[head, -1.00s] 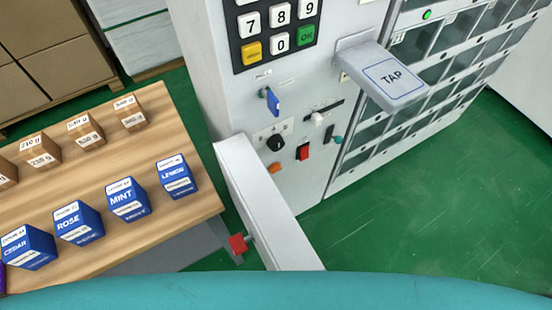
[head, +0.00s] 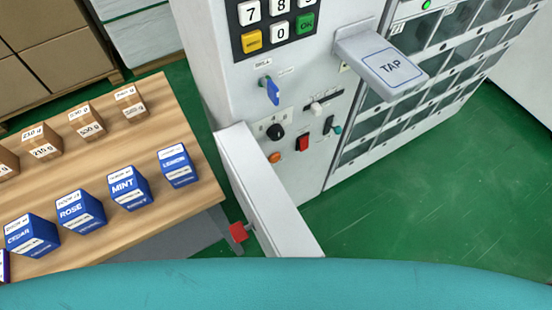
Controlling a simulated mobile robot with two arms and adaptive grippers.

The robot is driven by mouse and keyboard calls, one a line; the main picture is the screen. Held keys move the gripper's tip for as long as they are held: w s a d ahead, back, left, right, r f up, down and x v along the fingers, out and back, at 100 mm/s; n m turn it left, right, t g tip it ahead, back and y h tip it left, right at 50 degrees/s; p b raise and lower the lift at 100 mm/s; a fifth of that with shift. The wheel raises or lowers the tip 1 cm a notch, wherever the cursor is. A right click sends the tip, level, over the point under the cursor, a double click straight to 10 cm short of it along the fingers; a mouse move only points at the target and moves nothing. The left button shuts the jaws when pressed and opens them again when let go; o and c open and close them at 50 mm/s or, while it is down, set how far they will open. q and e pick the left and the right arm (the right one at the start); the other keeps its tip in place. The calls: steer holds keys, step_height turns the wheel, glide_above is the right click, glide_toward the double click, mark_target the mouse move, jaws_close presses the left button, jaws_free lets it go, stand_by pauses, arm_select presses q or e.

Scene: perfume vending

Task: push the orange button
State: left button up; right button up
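The orange button (head: 275,157) is small and round. It sits low on the white front panel of the vending machine (head: 212,78), below a black rotary knob (head: 275,132) and left of a red rocker switch (head: 302,143). The edge of an open white door (head: 262,185) stands just below and left of it. Neither of my grippers shows in the head view, and nothing covers the button.
A TAP reader (head: 388,68) juts out from the panel. A blue key (head: 271,92) and a keypad (head: 278,24) are above the button. A wooden table (head: 100,155) with blue and brown boxes stands left. Green floor (head: 400,190) is clear at right.

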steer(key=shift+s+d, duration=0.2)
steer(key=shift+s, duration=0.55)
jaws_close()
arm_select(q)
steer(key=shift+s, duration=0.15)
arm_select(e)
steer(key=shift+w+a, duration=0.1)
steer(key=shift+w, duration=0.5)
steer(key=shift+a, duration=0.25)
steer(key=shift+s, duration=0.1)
